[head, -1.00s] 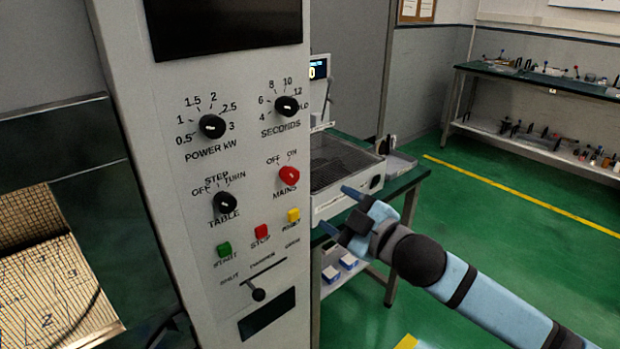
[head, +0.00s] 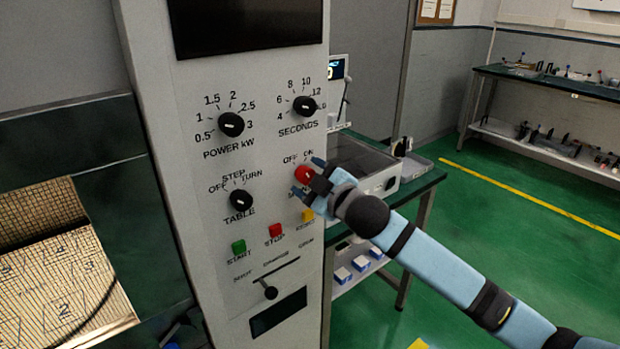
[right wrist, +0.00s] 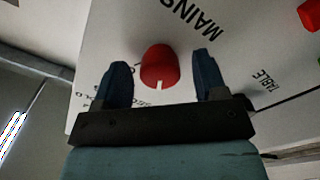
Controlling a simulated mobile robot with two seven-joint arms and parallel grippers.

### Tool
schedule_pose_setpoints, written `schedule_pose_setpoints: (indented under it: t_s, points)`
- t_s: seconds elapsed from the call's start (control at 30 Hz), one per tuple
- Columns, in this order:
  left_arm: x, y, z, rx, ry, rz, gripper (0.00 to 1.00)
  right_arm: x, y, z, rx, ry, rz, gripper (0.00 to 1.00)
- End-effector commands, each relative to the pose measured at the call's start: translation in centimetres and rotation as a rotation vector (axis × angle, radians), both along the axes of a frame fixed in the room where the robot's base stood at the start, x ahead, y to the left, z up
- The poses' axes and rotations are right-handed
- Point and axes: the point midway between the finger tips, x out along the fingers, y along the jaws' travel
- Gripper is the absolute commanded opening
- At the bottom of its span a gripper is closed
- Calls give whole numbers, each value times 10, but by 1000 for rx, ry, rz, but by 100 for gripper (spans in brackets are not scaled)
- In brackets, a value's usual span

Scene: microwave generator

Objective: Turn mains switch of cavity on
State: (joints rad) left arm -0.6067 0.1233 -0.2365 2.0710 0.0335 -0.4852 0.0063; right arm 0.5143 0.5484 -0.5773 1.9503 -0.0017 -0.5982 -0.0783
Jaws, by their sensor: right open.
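The red mains knob (head: 303,174) sits on the grey front panel under the OFF and ON labels. My right gripper (head: 308,177) is open at the knob, with one finger above and one below it in the head view, partly covering the MAINS label. In the right wrist view the red knob (right wrist: 158,66) lies between the two spread fingers of my right gripper (right wrist: 165,78), with a gap visible on each side. The knob's white mark points toward the gripper's base there. I cannot tell its setting. My left gripper is not in view.
Other controls share the panel: the black table knob (head: 241,199), the green start button (head: 238,247), the red stop button (head: 275,230) and a yellow button (head: 307,215). A green-topped table (head: 425,180) with equipment stands behind, right of the panel.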

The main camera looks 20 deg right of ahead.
Motion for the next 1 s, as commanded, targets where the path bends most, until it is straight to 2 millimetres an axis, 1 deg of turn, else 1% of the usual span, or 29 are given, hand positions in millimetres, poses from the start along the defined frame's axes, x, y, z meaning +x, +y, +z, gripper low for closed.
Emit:
schedule_pose_setpoints:
  t_s: [0.3, 0.37, 0.4, 0.47, 0.5, 0.53, 0.77, 1.0]
  points:
    - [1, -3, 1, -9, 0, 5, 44, 2, 1, 0, 0, 1, 1, 66]
    - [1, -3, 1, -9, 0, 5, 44, 2, 1, 0, 0, 1, 1, 52]
    - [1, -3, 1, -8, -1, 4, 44, 2, 1, 0, 0, 1, 1, 43]
    - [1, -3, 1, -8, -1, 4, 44, 2, 1, 0, 0, 1, 1, 29]
    - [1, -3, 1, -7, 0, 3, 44, 2, 1, 0, 0, 1, 1, 20]
    - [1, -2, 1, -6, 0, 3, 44, 2, 1, 0, 0, 1, 1, 16]
    - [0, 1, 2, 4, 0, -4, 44, 2, 1, 0, 13, 5, 1, 16]
    - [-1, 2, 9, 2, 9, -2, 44, 2, 1, 2, 103, 39, 1, 16]
